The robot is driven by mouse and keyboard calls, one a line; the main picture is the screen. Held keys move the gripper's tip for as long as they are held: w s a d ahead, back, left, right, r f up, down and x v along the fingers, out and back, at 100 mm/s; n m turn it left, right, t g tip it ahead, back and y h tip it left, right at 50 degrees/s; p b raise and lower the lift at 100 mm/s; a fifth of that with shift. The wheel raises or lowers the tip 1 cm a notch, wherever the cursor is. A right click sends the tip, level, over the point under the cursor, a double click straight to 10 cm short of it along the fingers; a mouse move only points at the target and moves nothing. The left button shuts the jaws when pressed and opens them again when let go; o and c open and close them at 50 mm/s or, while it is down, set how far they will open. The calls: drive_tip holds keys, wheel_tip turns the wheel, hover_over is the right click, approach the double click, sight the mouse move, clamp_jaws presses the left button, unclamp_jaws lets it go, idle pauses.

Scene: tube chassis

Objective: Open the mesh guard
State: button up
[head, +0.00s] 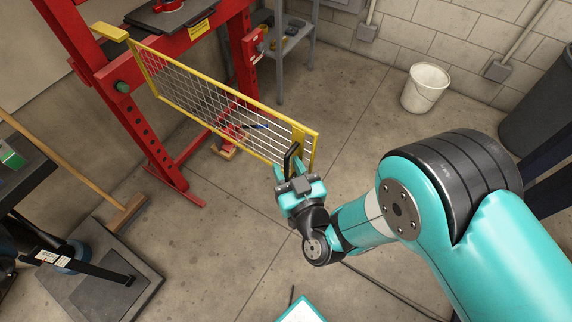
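The mesh guard (215,97) is a yellow frame with wire mesh, joined at its left end to the red press frame (150,125). Its right end stands out from the press, towards my arm, with a gap to the right red post. A black handle (289,157) sits on the yellow plate (299,138) at that right end. My gripper (291,178) is at the handle, at the lower right corner of the guard. The handle's lower part reaches in at the fingers. I cannot tell whether the fingers are closed on it.
A white bucket (425,88) stands near the block wall. A broom (85,180) leans at the left by a platform scale (100,275). A grey stand (284,50) is behind the guard. The concrete floor (225,235) in front of the guard is mostly clear.

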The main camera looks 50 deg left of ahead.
drive_tip(key=shift+s+a, duration=0.15)
drive_tip(key=shift+a, duration=0.05)
drive_tip(key=shift+s+d+f+b, duration=0.15)
drive_tip(key=shift+d+b, duration=0.2)
drive_tip(key=shift+b, duration=0.2)
drive_tip(key=shift+s+d+f+b, duration=0.1)
drive_tip(key=shift+s+d+b, duration=0.05)
drive_tip(key=shift+d+b, duration=0.3)
drive_tip(key=b+v, duration=0.9)
drive_tip(key=v, duration=0.6)
drive_tip(key=shift+d+r+b, duration=0.35)
drive_tip(key=shift+d+b, duration=0.05)
